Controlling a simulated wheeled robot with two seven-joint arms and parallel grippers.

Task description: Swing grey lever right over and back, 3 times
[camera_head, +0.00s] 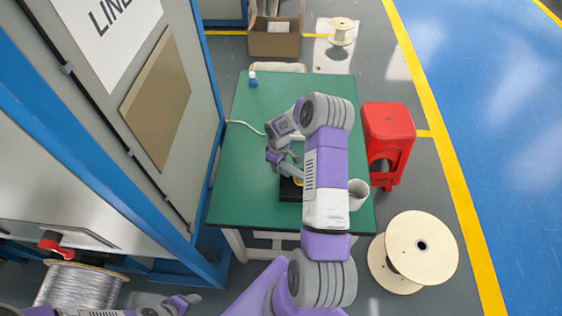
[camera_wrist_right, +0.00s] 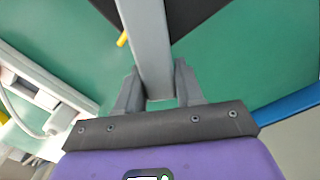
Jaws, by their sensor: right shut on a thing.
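The grey lever (camera_wrist_right: 147,45) runs as a flat grey bar up from between the fingers of my right gripper (camera_wrist_right: 150,92) in the right wrist view. The fingers are shut on it, one on each side. In the head view my right gripper (camera_head: 284,158) is over the green table, above a black device (camera_head: 290,190), and my forearm hides part of this device. A small yellow part (camera_wrist_right: 122,40) shows beside the lever. My left gripper (camera_head: 186,301) is low at the bottom left of the head view, away from the table; its jaws are too small to read.
The green table (camera_head: 240,190) carries a blue bottle (camera_head: 253,80) and a white cup (camera_head: 357,190). A red stool (camera_head: 388,135) and a wooden spool (camera_head: 425,248) stand to its right. A grey cabinet (camera_head: 185,90) stands close along the left. The table's left part is mostly clear.

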